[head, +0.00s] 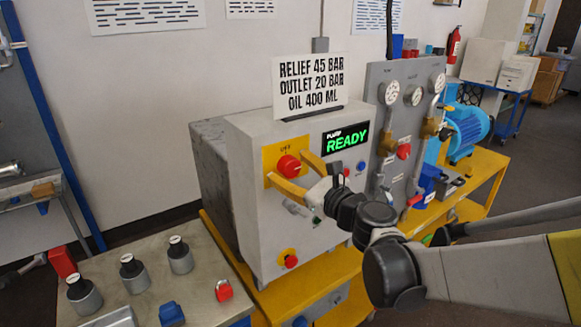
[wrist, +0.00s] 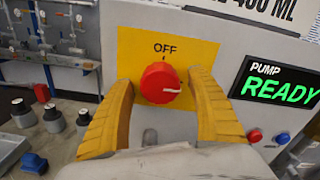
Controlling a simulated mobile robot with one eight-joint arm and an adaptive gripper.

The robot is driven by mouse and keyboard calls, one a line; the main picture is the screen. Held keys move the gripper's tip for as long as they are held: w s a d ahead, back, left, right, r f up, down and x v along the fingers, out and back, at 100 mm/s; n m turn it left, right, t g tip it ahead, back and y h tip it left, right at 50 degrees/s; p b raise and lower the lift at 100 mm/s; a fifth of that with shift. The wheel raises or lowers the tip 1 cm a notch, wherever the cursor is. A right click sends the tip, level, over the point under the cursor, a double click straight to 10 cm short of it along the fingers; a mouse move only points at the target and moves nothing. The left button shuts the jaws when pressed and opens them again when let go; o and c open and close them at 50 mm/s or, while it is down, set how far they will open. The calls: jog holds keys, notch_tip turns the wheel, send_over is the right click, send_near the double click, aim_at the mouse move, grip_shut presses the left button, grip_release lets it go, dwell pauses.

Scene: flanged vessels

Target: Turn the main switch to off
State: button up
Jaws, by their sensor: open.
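The main switch is a red rotary knob (wrist: 160,84) on a yellow plate (wrist: 199,54) marked OFF above it. A white line on the knob points right, away from the OFF mark at the top. In the head view the red knob (head: 288,166) sits on the front of the grey cabinet (head: 250,215). My gripper (wrist: 161,80) is open, with one yellow finger on each side of the knob. Gaps show between the fingers and the knob in the wrist view. In the head view my gripper (head: 287,168) is close to the plate.
The pump display (head: 345,139) reads READY, right of the switch. Small red and blue buttons (head: 361,166) sit below it. A second red knob on a yellow plate (head: 288,259) is lower on the cabinet. A gauge panel (head: 405,125) stands right; a bench (head: 150,285) with weights stands left.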

jog(key=c, duration=1.2)
jog(key=shift+n, duration=0.4)
jog(key=n, duration=0.4)
jog(key=n+p, duration=0.1)
jog(key=n, duration=0.8)
jog(key=shift+r+n, duration=0.1)
jog(key=shift+n, duration=1.9)
